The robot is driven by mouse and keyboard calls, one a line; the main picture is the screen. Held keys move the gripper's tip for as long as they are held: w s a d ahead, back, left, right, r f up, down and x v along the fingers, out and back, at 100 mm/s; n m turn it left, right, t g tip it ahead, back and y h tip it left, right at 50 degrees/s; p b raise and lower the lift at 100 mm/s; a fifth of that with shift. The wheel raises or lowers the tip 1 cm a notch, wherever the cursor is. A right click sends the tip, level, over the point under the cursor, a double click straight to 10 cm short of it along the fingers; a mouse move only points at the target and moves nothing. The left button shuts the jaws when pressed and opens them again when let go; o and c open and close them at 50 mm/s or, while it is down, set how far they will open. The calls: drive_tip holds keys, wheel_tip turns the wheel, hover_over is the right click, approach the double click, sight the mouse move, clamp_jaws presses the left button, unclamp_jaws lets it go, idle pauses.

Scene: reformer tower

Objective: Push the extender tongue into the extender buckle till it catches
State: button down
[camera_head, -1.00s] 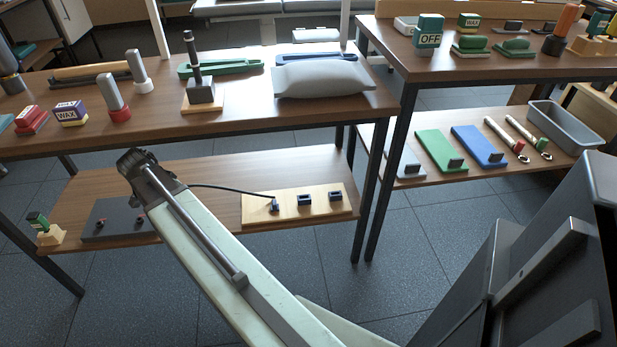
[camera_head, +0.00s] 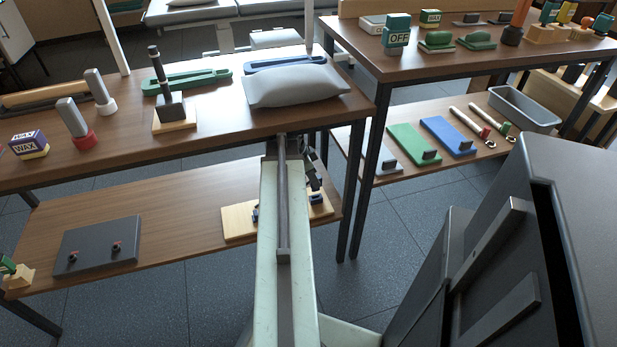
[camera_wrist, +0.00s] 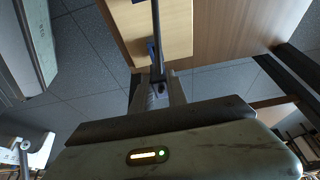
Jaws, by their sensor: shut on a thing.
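The pale wooden board (camera_head: 238,222) lies on the lower shelf, partly hidden behind my arm. In the head view, small dark blue blocks show on it on both sides of the arm, but I cannot tell which is the extender buckle. In the wrist view, the board (camera_wrist: 176,28) is ahead, with a blue piece (camera_wrist: 150,48) near its edge. A dark strap (camera_wrist: 156,22) runs over the board down to my gripper (camera_wrist: 158,88). My gripper is shut on the dark end of this strap, apparently the extender tongue (camera_wrist: 157,77). Whether it touches a buckle is unclear.
The upper table (camera_head: 215,115) overhangs the shelf and holds a grey cushion (camera_head: 295,84). A dark grey plate (camera_head: 98,246) with two knobs lies on the shelf's left. Table legs (camera_head: 360,195) stand right of the board. Bare shelf lies between plate and board.

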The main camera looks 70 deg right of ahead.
sight(314, 189)
drive_tip(key=shift+s, duration=0.35)
drive_tip(key=shift+w, duration=0.25)
drive_tip(key=shift+f+b, duration=0.25)
drive_tip(key=shift+b, duration=0.05)
drive_tip(key=shift+f+b, duration=0.65)
drive_tip(key=shift+f, duration=0.1)
drive_tip(key=shift+f+b, duration=1.65)
drive_tip(key=shift+b, duration=0.1)
drive_tip(key=c, duration=1.2)
unclamp_jaws()
